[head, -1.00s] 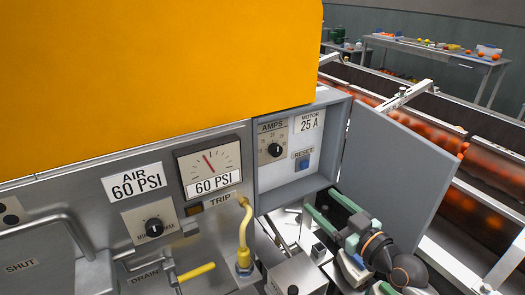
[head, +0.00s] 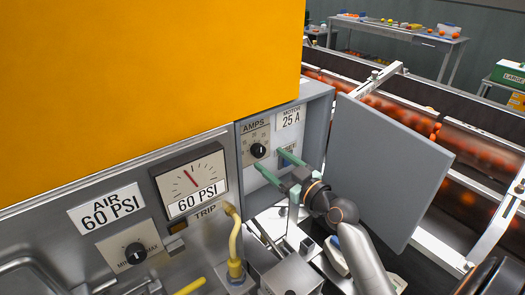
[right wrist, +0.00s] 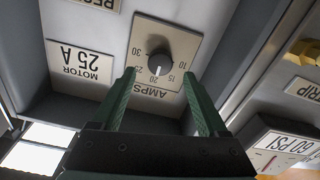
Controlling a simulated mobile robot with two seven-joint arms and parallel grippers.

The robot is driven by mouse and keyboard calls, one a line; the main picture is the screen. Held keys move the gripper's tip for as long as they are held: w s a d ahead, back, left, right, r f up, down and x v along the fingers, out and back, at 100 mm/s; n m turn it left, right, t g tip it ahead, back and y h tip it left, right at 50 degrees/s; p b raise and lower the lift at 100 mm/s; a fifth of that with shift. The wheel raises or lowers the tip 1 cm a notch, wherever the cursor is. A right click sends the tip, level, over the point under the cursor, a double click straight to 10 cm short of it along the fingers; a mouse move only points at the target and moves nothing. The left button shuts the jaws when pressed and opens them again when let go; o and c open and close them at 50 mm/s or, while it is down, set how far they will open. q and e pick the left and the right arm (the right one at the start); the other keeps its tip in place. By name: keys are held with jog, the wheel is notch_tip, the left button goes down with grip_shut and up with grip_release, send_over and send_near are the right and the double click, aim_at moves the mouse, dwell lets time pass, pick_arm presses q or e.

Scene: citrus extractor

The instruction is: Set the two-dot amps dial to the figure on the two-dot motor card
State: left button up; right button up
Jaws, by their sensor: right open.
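The amps dial is a black knob (head: 258,150) on a beige plate inside the open grey box; it also shows in the right wrist view (right wrist: 160,62), upside down. Its white mark points near 20. I cannot make out dots on either. My right gripper (head: 271,165) is open and empty, its green fingers pointing at the dial. In the right wrist view the fingertips (right wrist: 157,77) sit either side of the knob, apparently short of it. My left gripper is out of view.
The box's grey door (head: 388,168) stands open to the right of my right arm. The RESET button plate (head: 287,152) is partly behind a finger. Left are the 60 PSI gauge (head: 190,181), the air knob (head: 135,253) and a yellow hose (head: 234,245).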

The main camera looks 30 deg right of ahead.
aim_at(261, 152)
jog(key=shift+w+a, duration=0.2)
jog(key=shift+w, duration=2.15)
grip_shut()
